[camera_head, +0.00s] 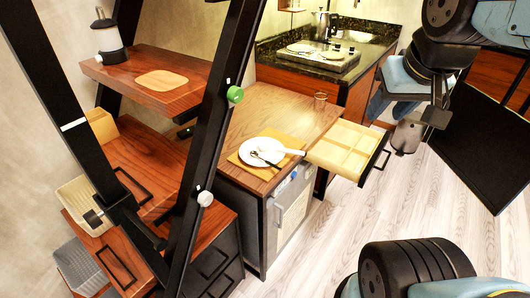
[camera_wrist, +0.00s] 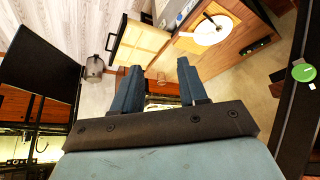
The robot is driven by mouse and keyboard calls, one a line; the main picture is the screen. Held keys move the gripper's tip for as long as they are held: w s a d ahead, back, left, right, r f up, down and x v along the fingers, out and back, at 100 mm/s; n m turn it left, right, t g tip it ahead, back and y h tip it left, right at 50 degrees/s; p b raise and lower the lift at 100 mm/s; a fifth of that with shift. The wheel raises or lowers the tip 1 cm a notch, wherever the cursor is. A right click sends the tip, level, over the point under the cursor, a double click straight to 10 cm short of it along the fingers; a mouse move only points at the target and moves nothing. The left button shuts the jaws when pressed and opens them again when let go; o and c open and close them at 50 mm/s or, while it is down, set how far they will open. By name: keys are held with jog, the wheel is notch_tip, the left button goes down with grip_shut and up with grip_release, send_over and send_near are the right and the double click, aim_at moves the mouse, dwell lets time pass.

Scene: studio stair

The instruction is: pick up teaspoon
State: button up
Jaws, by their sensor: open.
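A small dark spoon (camera_head: 266,159), which looks like the teaspoon, lies on the white plate (camera_head: 252,146). The plate rests on a tan mat (camera_head: 238,158) near the front edge of the wooden counter.
An open, divided drawer (camera_head: 350,146) juts out right of the plate. A clear glass (camera_head: 320,101) stands at the counter's back corner. A black slanted post (camera_head: 215,130) stands left of the counter. A grey container (camera_head: 407,136) is beyond the drawer.

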jog(key=n+g+h, duration=0.2)
jog(key=n+g, duration=0.2)
jog(key=n, duration=0.4)
send_over(274, 165)
jog(key=s, duration=0.1)
jog(key=s+a+f+x, duration=0.1)
jog(key=s+a+x, duration=0.15)
jog(key=x, duration=1.15)
jog(key=s+a+x, duration=0.2)
jog(key=a+x, duration=0.1)
jog(key=x, duration=1.2)
jog(key=shift+a+x, duration=0.2)
jog(key=shift+x, duration=1.6)
jog(key=shift+a+x, duration=0.2)
jog(key=shift+x, duration=1.6)
jog(key=shift+w, duration=0.2)
